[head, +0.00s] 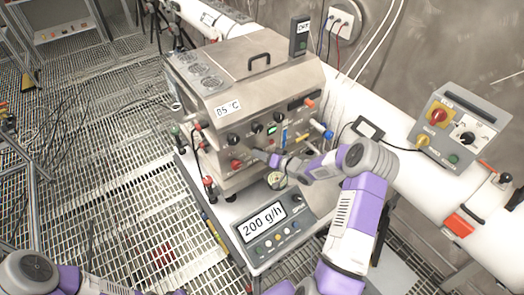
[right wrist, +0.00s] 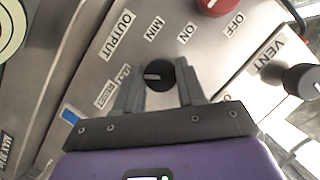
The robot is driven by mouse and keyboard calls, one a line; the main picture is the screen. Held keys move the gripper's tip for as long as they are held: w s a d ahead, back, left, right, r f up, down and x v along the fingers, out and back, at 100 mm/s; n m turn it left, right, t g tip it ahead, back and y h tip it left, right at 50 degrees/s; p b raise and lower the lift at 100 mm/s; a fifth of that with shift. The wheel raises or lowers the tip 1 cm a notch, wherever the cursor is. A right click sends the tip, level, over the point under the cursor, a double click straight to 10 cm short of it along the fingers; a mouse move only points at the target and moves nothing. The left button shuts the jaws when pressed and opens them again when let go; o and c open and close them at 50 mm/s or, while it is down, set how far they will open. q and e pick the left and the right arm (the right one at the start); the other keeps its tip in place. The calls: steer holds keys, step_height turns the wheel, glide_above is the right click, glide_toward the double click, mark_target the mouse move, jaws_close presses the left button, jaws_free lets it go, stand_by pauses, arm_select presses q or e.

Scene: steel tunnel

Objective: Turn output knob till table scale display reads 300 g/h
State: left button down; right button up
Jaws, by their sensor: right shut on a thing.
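The table scale display (head: 264,221) reads 200 g/h, on a grey scale unit at the front of the bench. The output knob (right wrist: 158,76) is small, round and black with a light pointer mark, on the steel panel next to the OUTPUT and MIN labels. My right gripper (head: 259,153) reaches the front panel of the steel machine. In the right wrist view its two grey fingers stand on either side of the knob, shut on it. The gripper hides the knob in the head view. My left arm shows only at the bottom left; its gripper is out of view.
The steel machine (head: 238,85) has an 85 °C label and other knobs, including a red one (right wrist: 212,5) near ON and OFF. A VENT knob (right wrist: 301,80) is close by on the right. A grey control box (head: 455,130) stands on the white pipe.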

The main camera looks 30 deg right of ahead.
steer(key=shift+m+y, duration=0.3)
steer(key=shift+m, duration=0.1)
stand_by(0.3)
steer(key=o, duration=1.1)
steer(key=shift+c, duration=0.2)
steer(key=v, duration=0.7)
steer(key=shift+s, duration=0.25)
steer(key=shift+d, duration=0.1)
